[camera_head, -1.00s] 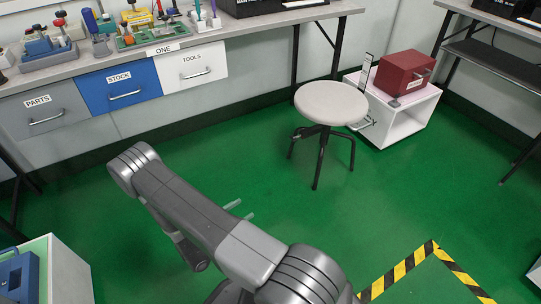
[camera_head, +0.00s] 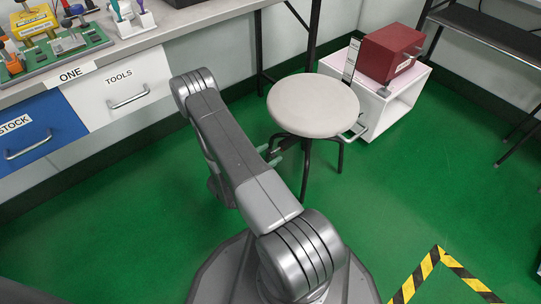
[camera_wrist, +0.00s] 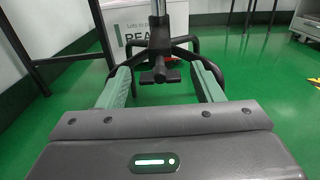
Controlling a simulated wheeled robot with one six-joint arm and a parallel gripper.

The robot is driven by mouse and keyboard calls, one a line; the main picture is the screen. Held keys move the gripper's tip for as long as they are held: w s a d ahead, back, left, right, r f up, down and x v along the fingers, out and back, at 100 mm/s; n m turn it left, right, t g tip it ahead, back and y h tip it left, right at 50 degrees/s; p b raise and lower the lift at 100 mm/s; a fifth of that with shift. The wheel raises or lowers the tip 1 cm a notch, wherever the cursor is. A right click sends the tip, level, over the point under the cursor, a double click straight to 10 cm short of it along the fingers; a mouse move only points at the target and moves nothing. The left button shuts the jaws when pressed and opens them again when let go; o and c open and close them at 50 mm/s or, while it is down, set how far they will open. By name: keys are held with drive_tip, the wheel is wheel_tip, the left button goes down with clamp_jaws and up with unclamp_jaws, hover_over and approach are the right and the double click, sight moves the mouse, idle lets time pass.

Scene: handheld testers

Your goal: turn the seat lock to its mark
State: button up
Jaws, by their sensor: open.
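The stool has a round pale seat (camera_head: 313,105) and dark legs. In the wrist view its metal post (camera_wrist: 158,10) rises from a black hub with spreading legs. A dark T-shaped knob (camera_wrist: 160,73), seemingly the seat lock, faces me from the hub. My gripper (camera_wrist: 164,78) is open, with one pale green finger on each side of the knob in the picture. I cannot tell whether either finger touches it. In the head view my gripper (camera_head: 274,150) is at the seat's near left edge, small and partly hidden. I cannot make out the lock's mark.
A workbench with a TOOLS drawer (camera_head: 117,90) is at left. Yellow-black floor tape (camera_head: 428,270) lies at lower right. Green floor is clear right of the stool.

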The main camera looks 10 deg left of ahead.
drive_tip(key=shift+w+d, duration=0.35)
drive_tip(key=shift+w, duration=0.05)
drive_tip(key=c, duration=1)
